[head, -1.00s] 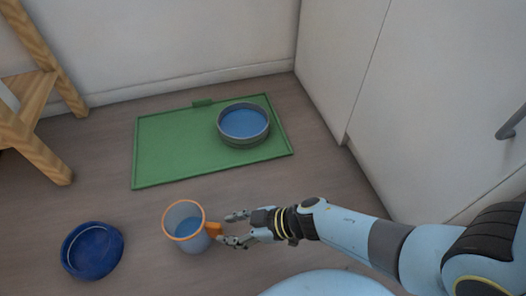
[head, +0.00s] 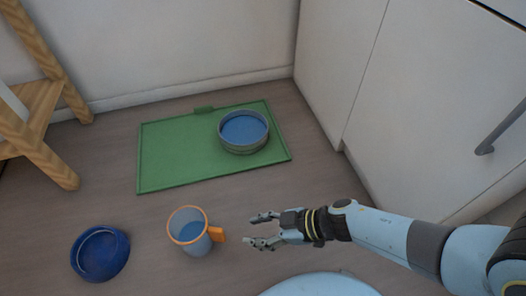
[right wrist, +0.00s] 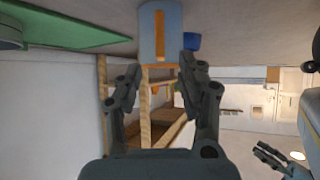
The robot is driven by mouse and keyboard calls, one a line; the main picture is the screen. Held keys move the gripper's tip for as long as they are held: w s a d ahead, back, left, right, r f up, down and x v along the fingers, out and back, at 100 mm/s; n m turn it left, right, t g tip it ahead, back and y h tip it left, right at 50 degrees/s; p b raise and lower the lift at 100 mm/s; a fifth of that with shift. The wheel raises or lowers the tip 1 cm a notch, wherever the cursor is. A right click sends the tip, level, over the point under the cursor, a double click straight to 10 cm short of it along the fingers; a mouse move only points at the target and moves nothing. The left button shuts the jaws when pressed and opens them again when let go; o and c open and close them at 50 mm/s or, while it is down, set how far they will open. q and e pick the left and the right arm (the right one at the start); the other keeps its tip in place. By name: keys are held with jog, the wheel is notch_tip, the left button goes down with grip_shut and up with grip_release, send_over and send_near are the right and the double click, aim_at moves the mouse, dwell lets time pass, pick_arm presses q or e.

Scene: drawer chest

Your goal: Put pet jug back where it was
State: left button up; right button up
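The pet jug (head: 187,240) is a clear, bluish jug with an orange rim and orange handle. It stands upright on the floor with blue water inside, its handle toward my right gripper. My right gripper (head: 258,230) is open and empty, a short gap to the right of the handle. In the right wrist view the jug (right wrist: 174,40) shows beyond the spread fingers (right wrist: 160,75), with its handle facing the camera. My left gripper (right wrist: 268,158) shows small at the lower right of that view, its fingers apart and empty.
A green mat (head: 170,160) lies behind the jug, with a grey bowl of water (head: 243,147) on it. A dark blue bowl (head: 100,254) stands left of the jug. A wooden stool (head: 50,150) is at the left. White cabinets (head: 420,100) stand at the right.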

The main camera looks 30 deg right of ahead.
pick_arm(q)
jog(key=shift+s+a+f+g, duration=0.15)
jog(key=shift+s+f+g, duration=0.75)
jog(key=shift+s+f, duration=0.4)
pick_arm(e)
jog(key=shift+s+d+r, duration=0.35)
jog(key=shift+d, duration=0.05)
jog(key=s+d+r+m+t+h, duration=0.1)
jog(key=s+d+r+m+h, duration=0.1)
jog(key=r, duration=0.5)
jog(key=s+d+r+m+t+h, duration=0.1)
jog(key=s+d+r+m+h, duration=0.2)
jog(key=r, duration=0.4)
jog(key=s+d+r+m+t+h, duration=0.1)
jog(key=s+d+r+m+h, duration=0.2)
jog(key=r, duration=0.4)
jog(key=shift+s+d+r+m+t, duration=0.3)
jog(key=shift+s+d+r+t, duration=0.15)
jog(key=shift+s, duration=0.25)
jog(key=shift+f, duration=0.1)
